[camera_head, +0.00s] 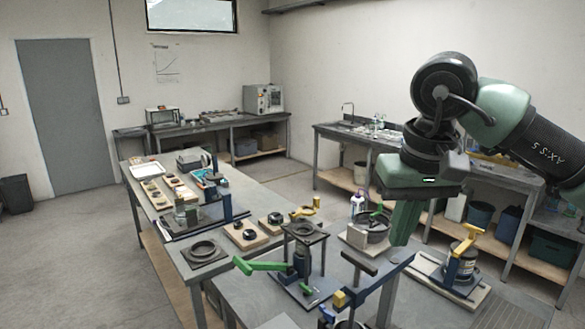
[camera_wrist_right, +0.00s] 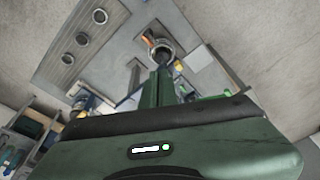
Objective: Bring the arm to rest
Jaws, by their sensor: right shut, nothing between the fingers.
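My right arm (camera_head: 515,125) comes in from the right and holds its gripper up over the near table. The right gripper (camera_head: 398,243) points down with its green fingers together and nothing between them. The fingers also show shut in the right wrist view (camera_wrist_right: 160,72). In the head view the fingertips overlap the area around a blue lever frame (camera_head: 388,292); I cannot tell the exact height above it. My left gripper is not in view.
A frame with a green lever (camera_head: 262,265) stands left of the gripper. A frame with a yellow lever (camera_head: 466,242) stands to its right. A grey pot (camera_head: 370,229) sits behind. Benches (camera_head: 500,178) line the back wall. The floor (camera_head: 85,265) at left is clear.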

